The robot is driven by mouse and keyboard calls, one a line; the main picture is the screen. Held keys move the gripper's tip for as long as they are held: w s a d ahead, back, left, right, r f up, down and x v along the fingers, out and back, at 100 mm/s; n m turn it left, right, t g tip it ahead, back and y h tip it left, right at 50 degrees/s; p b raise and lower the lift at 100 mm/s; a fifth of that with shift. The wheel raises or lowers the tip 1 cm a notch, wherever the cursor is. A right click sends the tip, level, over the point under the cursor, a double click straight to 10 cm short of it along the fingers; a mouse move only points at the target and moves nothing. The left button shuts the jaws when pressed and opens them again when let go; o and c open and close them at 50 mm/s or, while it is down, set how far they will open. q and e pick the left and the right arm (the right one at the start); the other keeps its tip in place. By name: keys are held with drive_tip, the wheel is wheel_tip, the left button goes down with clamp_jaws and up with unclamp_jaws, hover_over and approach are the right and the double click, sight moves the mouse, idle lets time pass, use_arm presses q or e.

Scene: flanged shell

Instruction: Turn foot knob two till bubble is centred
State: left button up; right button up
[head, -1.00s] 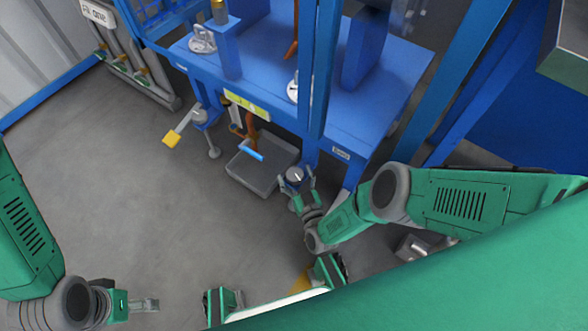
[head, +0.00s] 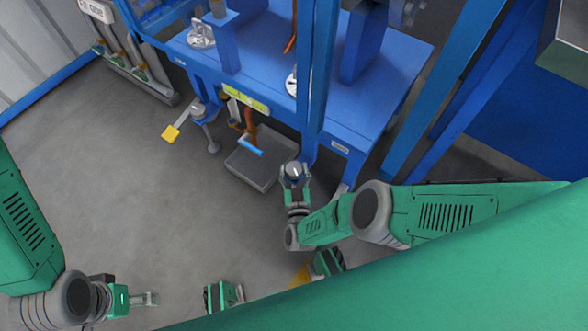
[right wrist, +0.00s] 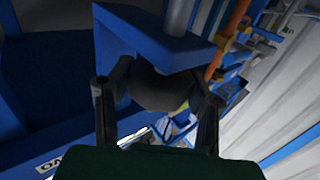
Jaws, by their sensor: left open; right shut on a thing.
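A round grey foot knob (head: 294,168) sits under the near corner of the blue frame, by the front leg. My right gripper (head: 294,180) is shut on it, with a finger on either side. In the right wrist view the dark knob (right wrist: 160,88) sits between the fingers, below a blue bracket and a grey rod. My left gripper (head: 148,299) is open and empty, low over the floor at the lower left. I cannot make out a bubble in any view.
A grey tray (head: 252,176) with a blue-handled tool over it lies left of the gripped knob. A yellow-ended lever (head: 171,132) sticks out near the other knob. A yellow-green strip (head: 246,99) is on the frame's front. The floor (head: 130,200) at left is clear.

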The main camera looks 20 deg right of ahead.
sight(294, 178)
drive_tip(key=o, duration=1.2)
drive_tip(key=shift+v, duration=3.75)
drive_tip(key=shift+a, duration=0.1)
